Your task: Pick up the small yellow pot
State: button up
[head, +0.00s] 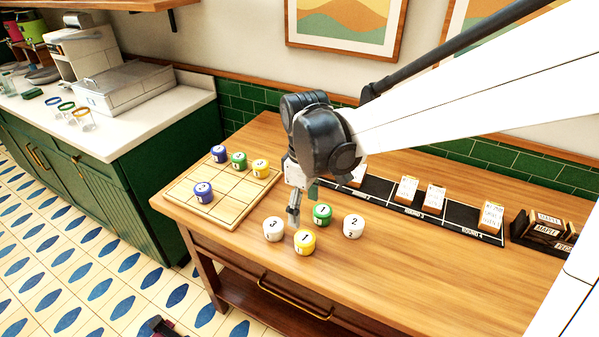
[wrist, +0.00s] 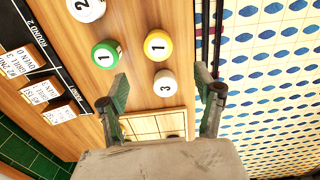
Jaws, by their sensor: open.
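The yellow pot (head: 304,242) marked 1 stands upright near the front edge of the wooden table, and it also shows in the wrist view (wrist: 158,45). A second yellow pot (head: 260,168) sits on the gridded board (head: 232,205). My gripper (head: 293,216) is open and empty, above the table and slightly left of the front yellow pot. In the wrist view my fingertips (wrist: 161,80) stand apart, with the white pot (wrist: 166,83) marked 3 seen between them and the yellow pot beyond. Nothing hides the front yellow pot.
A green pot (head: 322,214) and a white pot (head: 354,227) marked 2 stand close to the front yellow pot. Blue pots (head: 203,192) and a green one (head: 239,160) sit on the board. A black rack (head: 455,223) with cards runs along the back. The table's front right is clear.

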aim_at(305, 237)
notch_tip(305, 237, down, 8)
jog(key=shift+w+r, duration=0.1)
jog(key=shift+r, duration=0.1)
jog(key=shift+d+f, duration=0.15)
jog(key=shift+f, duration=2.75)
jog(key=c, duration=1.3)
jog(key=shift+r, duration=0.1)
jog(key=shift+c, duration=0.2)
